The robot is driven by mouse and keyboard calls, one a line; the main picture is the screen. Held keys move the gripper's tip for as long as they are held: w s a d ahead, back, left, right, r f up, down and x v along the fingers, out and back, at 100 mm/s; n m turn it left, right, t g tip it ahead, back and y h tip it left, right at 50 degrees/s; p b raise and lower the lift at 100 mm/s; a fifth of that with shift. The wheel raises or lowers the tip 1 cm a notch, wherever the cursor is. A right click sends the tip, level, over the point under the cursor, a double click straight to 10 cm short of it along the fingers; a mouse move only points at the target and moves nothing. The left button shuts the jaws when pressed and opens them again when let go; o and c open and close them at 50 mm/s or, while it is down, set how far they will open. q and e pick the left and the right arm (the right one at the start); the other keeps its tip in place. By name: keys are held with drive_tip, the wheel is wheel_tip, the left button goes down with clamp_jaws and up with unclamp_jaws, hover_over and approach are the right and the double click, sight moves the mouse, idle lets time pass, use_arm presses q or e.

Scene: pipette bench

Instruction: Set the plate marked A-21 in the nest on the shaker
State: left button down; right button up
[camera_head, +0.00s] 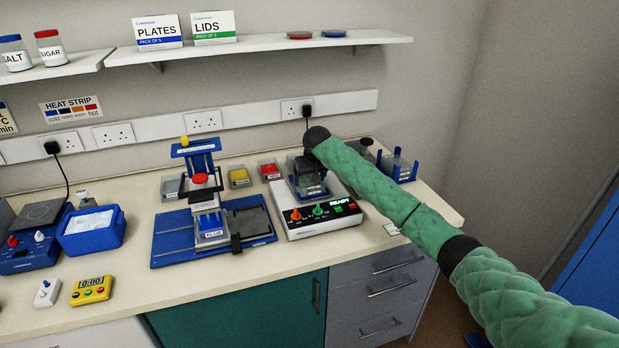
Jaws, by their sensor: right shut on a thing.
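The shaker (322,217) is a white box with orange and green knobs and a lit READY display, right of the middle of the bench. A clear plate (313,189) is at the dark nest (295,187) on top of the shaker. My right gripper (308,173) reaches over the shaker from the right and is shut on the plate. The gripper and arm hide part of the plate and nest. I cannot tell whether the plate rests fully in the nest, and its mark is not readable. My left gripper is not in view.
A blue stand (170,240) with a red-topped post is left of the shaker. Small yellow (239,178) and red (270,171) boxes sit behind. A blue rack (398,167) holding clear ware is to the right.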

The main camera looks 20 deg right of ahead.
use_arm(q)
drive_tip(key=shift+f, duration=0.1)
use_arm(e)
drive_tip(key=shift+f, duration=0.15)
drive_tip(key=o, duration=1)
drive_tip(key=shift+f, duration=0.1)
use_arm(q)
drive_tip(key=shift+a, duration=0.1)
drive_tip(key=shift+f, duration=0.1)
use_arm(e)
drive_tip(key=shift+r, duration=0.3)
use_arm(q)
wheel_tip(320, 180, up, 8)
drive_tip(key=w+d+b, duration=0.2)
drive_tip(key=b, duration=0.1)
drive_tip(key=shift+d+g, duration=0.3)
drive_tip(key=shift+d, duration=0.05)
use_arm(e)
drive_tip(key=v, duration=1.2)
drive_tip(key=shift+w, duration=0.1)
